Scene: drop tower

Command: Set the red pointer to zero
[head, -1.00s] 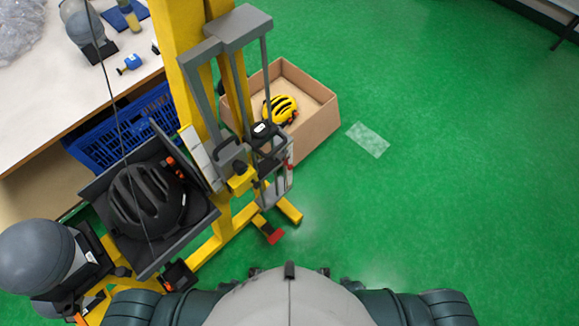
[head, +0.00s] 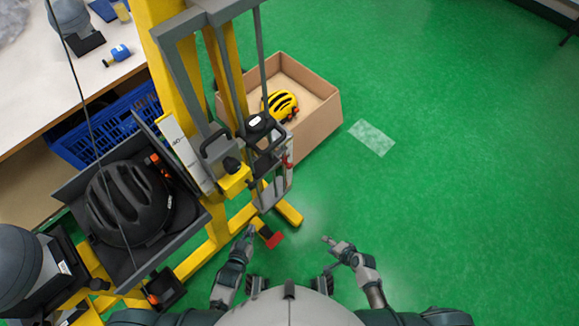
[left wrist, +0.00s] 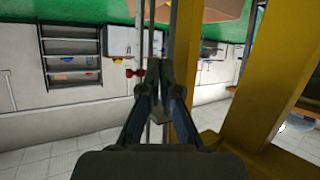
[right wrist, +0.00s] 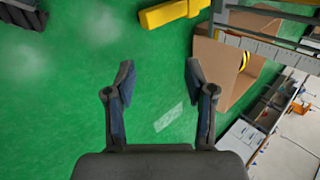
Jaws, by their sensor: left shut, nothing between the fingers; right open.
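The red pointer (head: 287,160) looks like a small red piece on the right side of the drop tower, by a white strip; its reading is too small to tell. A red piece (left wrist: 135,73) on a thin upright rod, likely the pointer, shows in the left wrist view just left of my left fingertips; contact cannot be told. My left gripper (head: 250,232) is shut and empty, low in front of the tower; its fingertips (left wrist: 158,66) meet in the left wrist view. My right gripper (head: 328,240) is open and empty over the green floor, with its fingers apart (right wrist: 160,66) in the right wrist view.
The yellow tower frame (head: 160,45) carries a white scale (head: 186,150). A black helmet (head: 125,205) sits in a grey tray at left. A red-ended foot (head: 270,238) lies low. Floor at right is clear.

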